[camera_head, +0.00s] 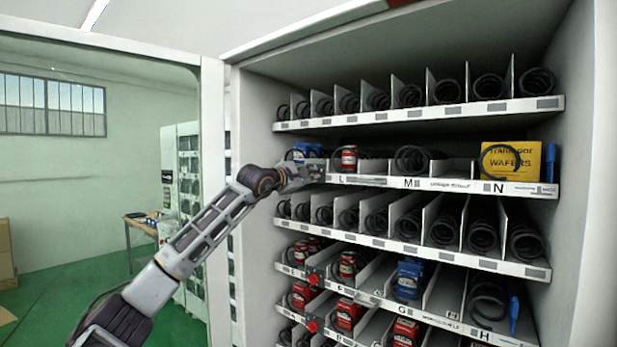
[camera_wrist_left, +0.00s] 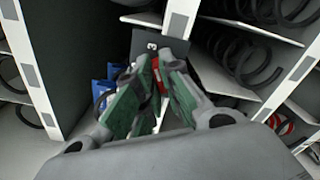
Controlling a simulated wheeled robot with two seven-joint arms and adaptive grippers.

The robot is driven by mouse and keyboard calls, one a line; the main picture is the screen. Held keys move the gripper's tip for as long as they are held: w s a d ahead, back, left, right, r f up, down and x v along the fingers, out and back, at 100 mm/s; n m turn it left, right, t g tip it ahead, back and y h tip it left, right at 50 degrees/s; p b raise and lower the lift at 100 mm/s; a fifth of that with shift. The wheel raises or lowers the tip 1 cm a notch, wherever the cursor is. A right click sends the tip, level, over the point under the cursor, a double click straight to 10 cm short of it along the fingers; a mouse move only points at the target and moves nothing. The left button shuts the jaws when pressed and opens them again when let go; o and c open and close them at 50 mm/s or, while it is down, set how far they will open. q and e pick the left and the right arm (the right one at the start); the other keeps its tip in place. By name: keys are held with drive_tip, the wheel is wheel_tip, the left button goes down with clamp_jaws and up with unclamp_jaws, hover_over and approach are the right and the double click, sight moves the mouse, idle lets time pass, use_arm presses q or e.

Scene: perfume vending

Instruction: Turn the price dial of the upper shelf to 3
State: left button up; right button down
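The upper shelf (camera_head: 400,182), marked L, M and N, runs across the cabinet. My left gripper (camera_head: 314,173) is at the left end of its front edge and covers the dial there in the head view. In the left wrist view, a dark plate (camera_wrist_left: 160,45) on the shelf front bears a white mark that looks like a sideways 3. Just below the plate, the red price dial (camera_wrist_left: 157,70) shows as a small piece between the fingertips of the left gripper (camera_wrist_left: 157,76). The green-padded fingers are close together on it. The dial's pointer is hidden. My right gripper is out of view.
A blue pack (camera_head: 304,150) and a red can (camera_head: 348,158) stand on the upper shelf near the gripper. A yellow wafer box (camera_head: 510,160) is at its right. Lower shelves carry red dials (camera_head: 313,277). Open floor lies left of the cabinet.

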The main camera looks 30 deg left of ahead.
use_arm(q)
drive_tip(key=o, duration=0.5)
drive_tip(key=shift+w+a, duration=0.1)
drive_tip(key=shift+c, duration=0.2)
drive_tip(key=s, duration=1.1)
drive_tip(key=shift+s+a, duration=0.4)
drive_tip(key=shift+f, duration=0.1)
idle(0.5)
